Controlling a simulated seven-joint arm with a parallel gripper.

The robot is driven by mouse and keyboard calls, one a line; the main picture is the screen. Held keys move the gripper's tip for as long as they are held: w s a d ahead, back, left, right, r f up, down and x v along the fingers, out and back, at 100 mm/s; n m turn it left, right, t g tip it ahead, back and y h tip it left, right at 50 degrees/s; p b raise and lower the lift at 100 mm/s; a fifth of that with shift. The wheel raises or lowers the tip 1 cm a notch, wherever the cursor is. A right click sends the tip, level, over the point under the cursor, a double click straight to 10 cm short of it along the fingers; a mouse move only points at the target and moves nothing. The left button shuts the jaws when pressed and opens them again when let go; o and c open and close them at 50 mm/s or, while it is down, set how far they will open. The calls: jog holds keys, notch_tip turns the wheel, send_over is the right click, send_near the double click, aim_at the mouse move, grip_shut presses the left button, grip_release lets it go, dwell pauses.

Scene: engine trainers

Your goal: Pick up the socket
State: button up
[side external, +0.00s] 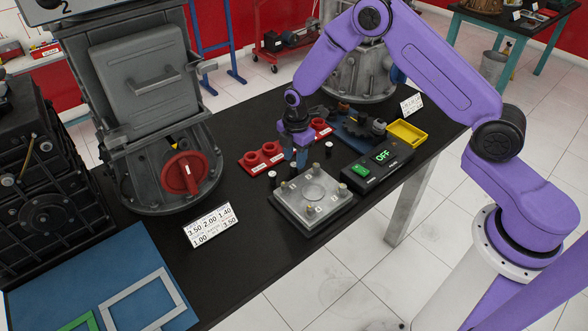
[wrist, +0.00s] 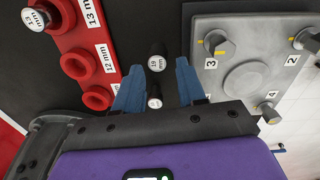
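My gripper (side external: 294,158) is low over the dark bench, between the red socket rack and the grey bolted plate. In the wrist view its two blue fingers (wrist: 159,68) are apart. Two small dark sockets with white labelled tops show in the gap between them: a farther socket (wrist: 157,58) near the fingertips and a nearer socket (wrist: 154,97) close to the gripper body. Neither is visibly gripped. Another socket (wrist: 38,18) is at the rack's upper left. In the side view a socket (side external: 272,178) and another socket (side external: 328,148) show on the bench.
The red rack (side external: 262,157) has size labels and empty holes. The grey plate (side external: 317,207) with numbered bolts is close on the right in the wrist view. A control box reading OFF (side external: 377,165) and a yellow tray (side external: 407,132) stand beyond. A large engine housing (side external: 150,110) stands left.

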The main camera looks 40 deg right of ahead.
aim_at(294, 169)
jog(key=shift+w+d+f, duration=0.1)
jog(key=shift+f, duration=0.95)
jog(key=shift+w+d+f, duration=0.1)
jog(key=shift+f, duration=0.9)
grip_shut()
